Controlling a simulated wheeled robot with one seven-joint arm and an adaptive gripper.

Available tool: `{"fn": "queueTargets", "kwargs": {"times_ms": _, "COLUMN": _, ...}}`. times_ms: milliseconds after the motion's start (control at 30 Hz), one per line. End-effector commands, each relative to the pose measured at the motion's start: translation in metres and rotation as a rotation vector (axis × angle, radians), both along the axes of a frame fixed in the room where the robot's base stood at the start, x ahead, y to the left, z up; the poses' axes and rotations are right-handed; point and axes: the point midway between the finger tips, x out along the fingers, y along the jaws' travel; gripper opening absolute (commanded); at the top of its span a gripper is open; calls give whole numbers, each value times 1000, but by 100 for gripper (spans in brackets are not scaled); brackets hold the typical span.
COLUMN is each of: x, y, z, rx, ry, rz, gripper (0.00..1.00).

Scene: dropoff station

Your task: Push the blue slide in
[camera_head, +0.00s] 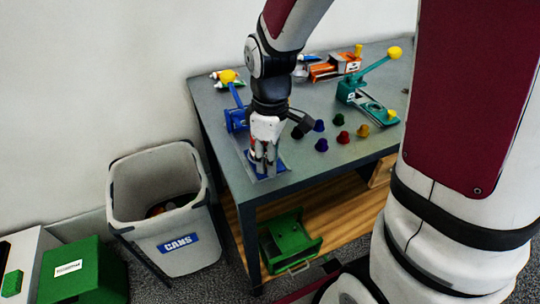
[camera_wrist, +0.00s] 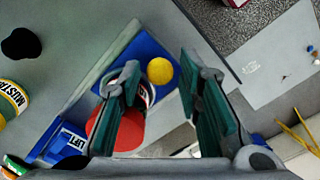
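The blue device (camera_head: 236,119) stands at the table's left side, with a raised lever (camera_head: 237,95) ending in a yellow ball. Its blue slide (camera_head: 271,164) extends toward the front edge, partly hidden under my gripper (camera_head: 265,160). In the wrist view, the blue slide (camera_wrist: 143,48) has a yellow knob (camera_wrist: 160,71) near its end. A red round thing (camera_wrist: 128,130) shows behind my left finger; what it is I cannot tell. My gripper (camera_wrist: 160,85) is open, its fingers apart, with the knob showing between them. Whether they touch the slide is unclear.
A teal device (camera_head: 365,98) and an orange one (camera_head: 335,68) stand farther right and back. A grey CANS bin (camera_head: 150,222) stands left of the table (camera_head: 222,160).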

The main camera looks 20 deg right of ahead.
Motion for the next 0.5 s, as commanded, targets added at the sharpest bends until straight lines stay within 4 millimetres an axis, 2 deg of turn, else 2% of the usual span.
{"fn": "queueTargets", "kwargs": {"times_ms": 33, "x": 0, "y": 0, "z": 0, "rx": 0, "ry": 0, "rz": 0, "gripper": 14}}
{"fn": "queueTargets", "kwargs": {"times_ms": 100, "x": 0, "y": 0, "z": 0, "rx": 0, "ry": 0, "rz": 0, "gripper": 0}}
{"fn": "queueTargets", "kwargs": {"times_ms": 333, "x": 3, "y": 0, "z": 0, "rx": 0, "ry": 0, "rz": 0, "gripper": 0}}
{"fn": "queueTargets", "kwargs": {"times_ms": 500, "x": 32, "y": 0, "z": 0, "rx": 1, "ry": -1, "rz": 1, "gripper": 0}}
